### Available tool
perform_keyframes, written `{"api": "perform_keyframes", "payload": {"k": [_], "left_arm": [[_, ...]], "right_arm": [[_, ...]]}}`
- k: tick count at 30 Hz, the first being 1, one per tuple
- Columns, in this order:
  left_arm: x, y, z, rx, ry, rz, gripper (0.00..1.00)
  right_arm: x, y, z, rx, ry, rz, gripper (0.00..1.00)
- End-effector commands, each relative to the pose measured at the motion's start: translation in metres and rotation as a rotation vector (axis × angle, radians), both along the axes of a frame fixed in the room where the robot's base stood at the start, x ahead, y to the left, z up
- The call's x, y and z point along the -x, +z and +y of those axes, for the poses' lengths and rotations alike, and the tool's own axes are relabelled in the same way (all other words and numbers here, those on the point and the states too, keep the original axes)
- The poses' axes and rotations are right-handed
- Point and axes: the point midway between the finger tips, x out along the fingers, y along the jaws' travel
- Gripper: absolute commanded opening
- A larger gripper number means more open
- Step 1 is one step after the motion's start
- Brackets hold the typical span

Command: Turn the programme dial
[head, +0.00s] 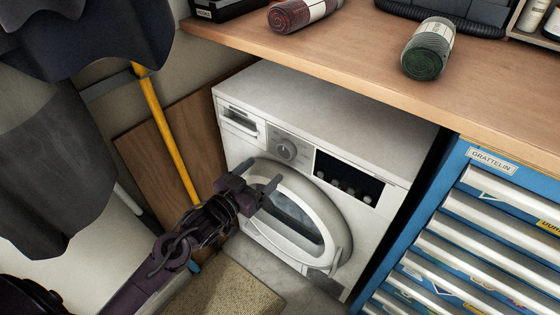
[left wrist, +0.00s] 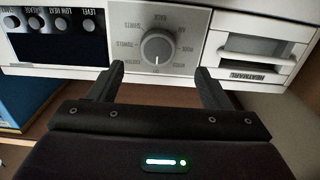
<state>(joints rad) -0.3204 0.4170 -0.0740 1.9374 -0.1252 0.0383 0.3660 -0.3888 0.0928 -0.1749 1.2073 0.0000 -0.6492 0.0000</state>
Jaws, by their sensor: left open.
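The programme dial (head: 285,149) is a round grey knob on the front panel of the white washing machine (head: 318,102). In the left wrist view the dial (left wrist: 157,48) shows upside down with labels around it, and a light pointer mark on it. My left gripper (head: 262,182) is open and empty in front of the machine, below the dial in the head view. In the left wrist view its two fingers (left wrist: 158,75) point toward the panel, one on each side of the dial's lower edge, apart from it. My right gripper is not in view.
The machine's round door (head: 335,213) is below the dial. A dark display with small knobs (head: 348,180) is right of the dial, and a drawer (head: 240,119) is left. A blue tool chest (head: 430,205) stands right.

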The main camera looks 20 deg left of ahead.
Motion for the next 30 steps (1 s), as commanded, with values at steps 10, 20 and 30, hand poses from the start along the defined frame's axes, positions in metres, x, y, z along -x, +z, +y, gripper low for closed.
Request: {"api": "perform_keyframes", "payload": {"k": [10, 20, 30], "left_arm": [[-0.034, 0.011, -0.015, 0.008, -0.008, -0.023, 0.72], [-0.07, 0.009, -0.028, 0.005, -0.008, -0.019, 0.72], [-0.073, 0.009, -0.029, 0.004, -0.008, -0.018, 0.7]], "right_arm": [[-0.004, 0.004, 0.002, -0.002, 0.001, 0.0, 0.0], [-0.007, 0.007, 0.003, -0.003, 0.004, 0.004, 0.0], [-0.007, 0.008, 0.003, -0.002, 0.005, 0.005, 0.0]]}}
